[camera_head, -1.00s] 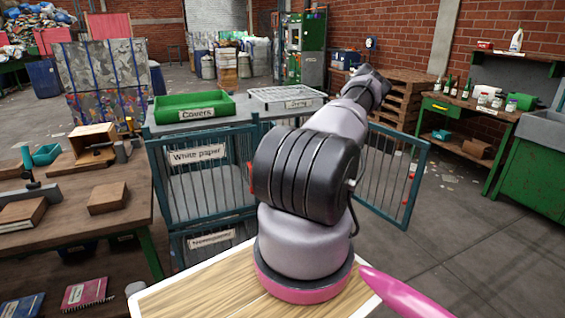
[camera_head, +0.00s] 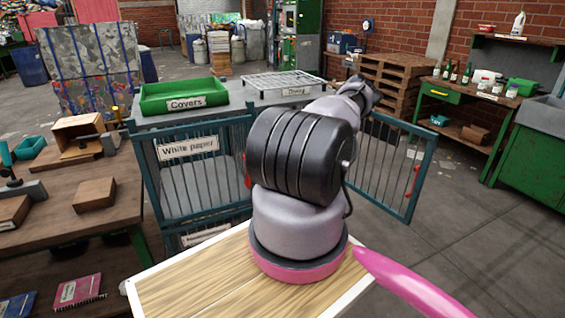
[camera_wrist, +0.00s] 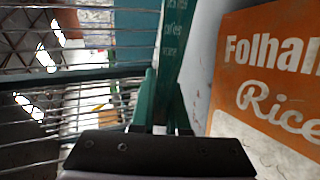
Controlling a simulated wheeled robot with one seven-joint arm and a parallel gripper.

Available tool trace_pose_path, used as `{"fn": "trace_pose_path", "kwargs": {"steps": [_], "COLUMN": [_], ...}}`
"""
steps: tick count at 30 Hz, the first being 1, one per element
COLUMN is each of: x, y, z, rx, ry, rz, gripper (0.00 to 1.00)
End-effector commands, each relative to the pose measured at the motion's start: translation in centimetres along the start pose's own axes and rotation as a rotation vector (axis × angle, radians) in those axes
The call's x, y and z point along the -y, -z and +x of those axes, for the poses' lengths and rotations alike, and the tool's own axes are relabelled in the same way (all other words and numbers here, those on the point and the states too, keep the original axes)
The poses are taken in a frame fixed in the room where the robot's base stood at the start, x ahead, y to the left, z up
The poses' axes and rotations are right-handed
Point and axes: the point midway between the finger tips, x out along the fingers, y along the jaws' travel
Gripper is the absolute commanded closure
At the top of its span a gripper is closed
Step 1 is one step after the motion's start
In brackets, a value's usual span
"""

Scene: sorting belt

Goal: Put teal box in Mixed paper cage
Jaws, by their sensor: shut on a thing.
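In the wrist view, the teal box (camera_wrist: 174,42) shows as a narrow, lettered dark teal face ahead of the fingers. My gripper (camera_wrist: 160,78) is shut on it; most of the box is out of view. Wire bars (camera_wrist: 95,95) of a cage lie close on the left, and an orange printed sheet or box (camera_wrist: 268,85) is close on the right. In the head view, my arm reaches beyond the cage front and hides the gripper and the box. The open barred gate (camera_head: 405,172) stands right of the arm. No Mixed paper label can be read.
The White paper cage (camera_head: 190,150) stands left of my arm. A green Covers tray (camera_head: 184,97) and a wire tray (camera_head: 284,85) sit on top. A workbench (camera_head: 125,215) is on the left.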

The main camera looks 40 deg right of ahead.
Motion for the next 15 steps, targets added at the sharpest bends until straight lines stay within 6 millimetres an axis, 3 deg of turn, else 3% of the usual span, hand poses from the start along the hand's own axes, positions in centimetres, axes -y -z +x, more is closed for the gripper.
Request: {"fn": "trace_pose_path", "kwargs": {"steps": [6, 15], "x": [1.6, 1.9], "y": [0.1, 0.0], "z": [0.7, 0.8], "rx": [0.000, 0.000], "ry": [0.000, -0.001], "rz": [-0.001, -0.001], "gripper": [1.00, 1.00]}}
